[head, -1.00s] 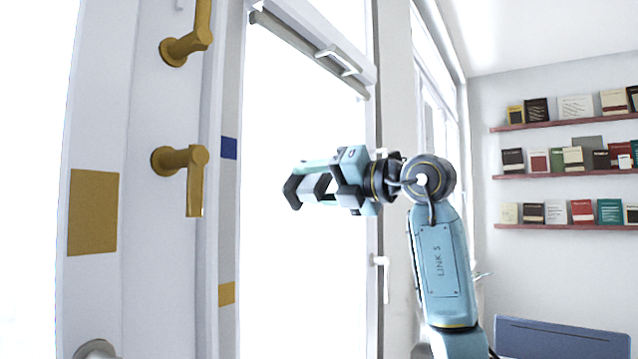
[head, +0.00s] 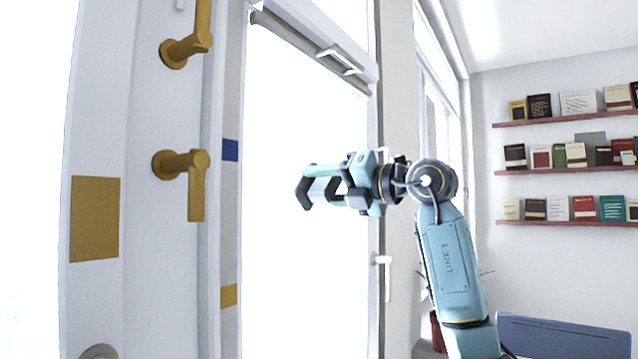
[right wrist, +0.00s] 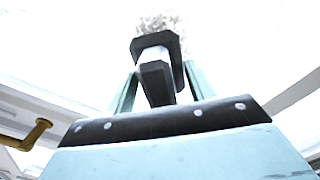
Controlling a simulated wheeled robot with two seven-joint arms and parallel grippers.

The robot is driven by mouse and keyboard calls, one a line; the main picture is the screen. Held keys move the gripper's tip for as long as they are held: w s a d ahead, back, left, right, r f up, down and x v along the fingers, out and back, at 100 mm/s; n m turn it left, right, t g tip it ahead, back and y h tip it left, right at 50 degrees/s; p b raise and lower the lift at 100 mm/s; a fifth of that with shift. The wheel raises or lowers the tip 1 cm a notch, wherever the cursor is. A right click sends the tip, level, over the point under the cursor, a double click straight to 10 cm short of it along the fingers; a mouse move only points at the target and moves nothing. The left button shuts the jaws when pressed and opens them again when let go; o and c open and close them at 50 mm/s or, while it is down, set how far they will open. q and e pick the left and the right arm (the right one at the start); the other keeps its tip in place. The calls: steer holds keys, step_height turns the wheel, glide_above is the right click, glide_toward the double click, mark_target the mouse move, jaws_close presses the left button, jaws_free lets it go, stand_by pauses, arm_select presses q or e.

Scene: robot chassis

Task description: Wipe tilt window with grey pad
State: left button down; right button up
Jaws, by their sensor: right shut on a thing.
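The window (head: 290,270) is a tall, overexposed bright pane in a white frame, in the middle of the head view. My right gripper (head: 322,187) is in front of the pane, shut on the grey pad (head: 318,190), which has dark ends. In the right wrist view the pad (right wrist: 155,72) shows as a dark block with a grey part, between the teal fingers of my right gripper (right wrist: 157,85). I cannot tell whether the pad touches the glass. My left gripper is out of view.
Brass handles (head: 196,185) stick out from the white door or frame on the left. A white window handle (head: 382,262) is right of the pane. Red bookshelves (head: 560,172) hang on the right wall. A blue panel (head: 560,338) stands at the lower right.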

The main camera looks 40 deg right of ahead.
steer(key=shift+w+d+p, duration=0.25)
steer(key=shift+d+p, duration=0.05)
steer(key=shift+d, duration=0.4)
steer(key=shift+w+d+p, duration=0.25)
steer(key=shift+d, duration=0.5)
steer(key=shift+w+d+p, duration=0.25)
steer(key=shift+d+p, duration=0.05)
steer(key=shift+d, duration=0.4)
